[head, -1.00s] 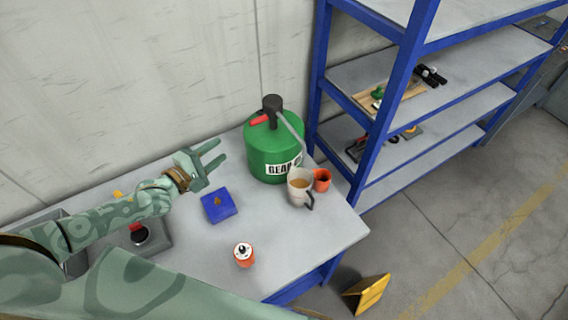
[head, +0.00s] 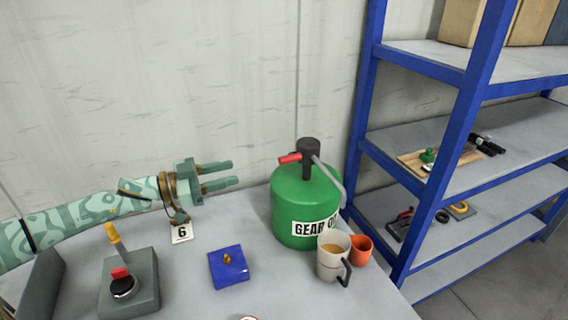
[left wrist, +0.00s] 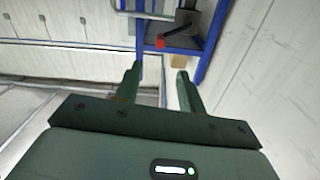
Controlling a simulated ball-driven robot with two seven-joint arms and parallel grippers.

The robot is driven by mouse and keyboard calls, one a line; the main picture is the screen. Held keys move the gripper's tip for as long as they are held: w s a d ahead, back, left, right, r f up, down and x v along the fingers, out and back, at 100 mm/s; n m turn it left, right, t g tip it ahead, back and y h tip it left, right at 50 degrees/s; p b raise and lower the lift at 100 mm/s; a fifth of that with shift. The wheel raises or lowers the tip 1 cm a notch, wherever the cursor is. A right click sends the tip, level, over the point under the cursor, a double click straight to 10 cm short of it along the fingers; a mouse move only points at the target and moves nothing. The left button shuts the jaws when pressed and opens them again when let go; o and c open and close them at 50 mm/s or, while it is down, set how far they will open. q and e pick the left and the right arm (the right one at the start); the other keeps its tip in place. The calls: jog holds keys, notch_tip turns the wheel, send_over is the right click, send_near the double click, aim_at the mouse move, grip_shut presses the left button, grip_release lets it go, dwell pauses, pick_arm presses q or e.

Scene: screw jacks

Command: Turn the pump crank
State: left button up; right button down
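The pump stands on a green drum (head: 300,200) labelled "GEAR O…" on the table. Its black pump head (head: 308,152) sits on top, with a red crank handle (head: 289,159) pointing left and a grey spout (head: 330,180) bending down to the right. My left gripper (head: 234,174) is open and empty, left of the drum and apart from it, with its fingers pointing right. In the left wrist view the open fingers (left wrist: 157,78) show, with the red handle (left wrist: 174,42) beyond them. My right gripper is not in view.
On the table (head: 200,300), a mug (head: 332,262) and an orange cup (head: 361,250) stand in front of the drum. A blue box (head: 229,266) and a grey control box (head: 130,290) with lever and button lie nearer left. A blue shelf (head: 440,165) stands at right.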

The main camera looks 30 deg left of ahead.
aim_at(284, 163)
pick_arm(q)
jog(key=x, duration=1.5)
grip_shut()
